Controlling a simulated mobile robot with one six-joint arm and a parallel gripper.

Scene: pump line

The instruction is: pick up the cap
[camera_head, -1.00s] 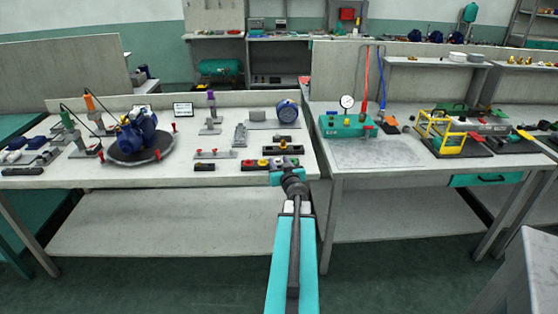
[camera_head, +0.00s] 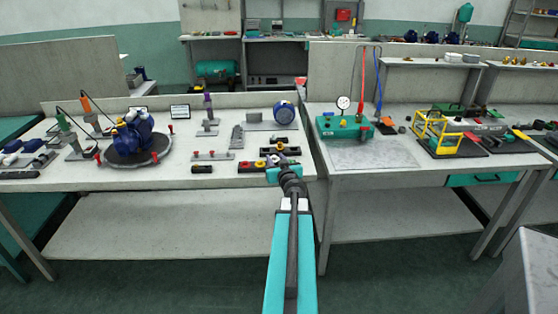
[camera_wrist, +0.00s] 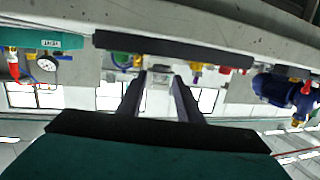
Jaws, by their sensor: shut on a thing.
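My gripper (camera_head: 279,163) is at the front right of the left bench, just before a black holder (camera_head: 268,151) with small coloured parts. In the wrist view its two fingers (camera_wrist: 160,82) stand a small gap apart, shut on a small pale grey piece (camera_wrist: 159,77), which I take to be the cap. The piece is too small and blurred to tell its shape. In the head view the gripper and wrist hide it.
A blue pump (camera_head: 133,132) stands on a dark round plate at the left. A short black holder (camera_head: 202,169) lies near the bench's front edge. A teal box with a gauge (camera_head: 343,127) stands on the right bench.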

